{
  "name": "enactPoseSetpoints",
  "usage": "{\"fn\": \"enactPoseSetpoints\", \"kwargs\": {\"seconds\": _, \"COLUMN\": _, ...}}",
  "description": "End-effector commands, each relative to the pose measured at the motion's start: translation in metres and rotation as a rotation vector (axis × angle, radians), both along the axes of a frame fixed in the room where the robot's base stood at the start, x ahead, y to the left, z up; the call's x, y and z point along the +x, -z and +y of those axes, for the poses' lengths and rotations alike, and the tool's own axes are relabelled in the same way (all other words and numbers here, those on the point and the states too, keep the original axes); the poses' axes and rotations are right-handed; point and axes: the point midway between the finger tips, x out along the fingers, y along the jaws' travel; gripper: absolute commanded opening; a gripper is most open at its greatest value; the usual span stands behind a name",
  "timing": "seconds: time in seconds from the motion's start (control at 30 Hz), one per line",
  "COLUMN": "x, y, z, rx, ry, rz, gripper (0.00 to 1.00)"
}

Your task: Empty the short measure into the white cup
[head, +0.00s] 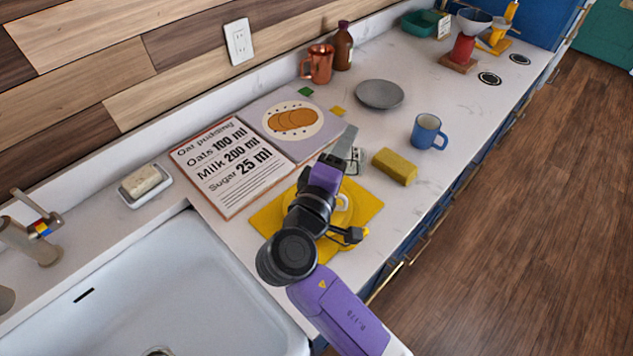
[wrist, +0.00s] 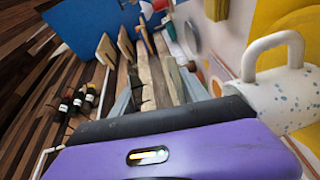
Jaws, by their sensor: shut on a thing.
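My gripper (head: 348,151) is shut on a small clear measure with dark markings (head: 356,162), which I take as the short measure. It is held out past the wrist, above the counter, at the upper right of the yellow mat. Its contents cannot be made out.
A yellow sponge (head: 394,166) lies right of the measure, with a blue mug (head: 427,132) beyond. A grey plate (head: 379,94), copper mug (head: 318,63) and brown bottle (head: 343,46) stand behind. The recipe book (head: 232,167) lies left of the mat; the sink (head: 150,290) is nearer.

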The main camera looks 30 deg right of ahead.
Motion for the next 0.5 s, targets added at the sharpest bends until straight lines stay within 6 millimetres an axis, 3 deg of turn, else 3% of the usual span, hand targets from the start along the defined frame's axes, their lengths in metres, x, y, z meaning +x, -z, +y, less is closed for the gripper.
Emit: {"fn": "enactPoseSetpoints", "kwargs": {"seconds": 0.5, "x": 0.0007, "y": -0.003, "z": 0.0013, "rx": -0.05, "ry": 0.0, "rz": 0.028, "gripper": 0.06}}
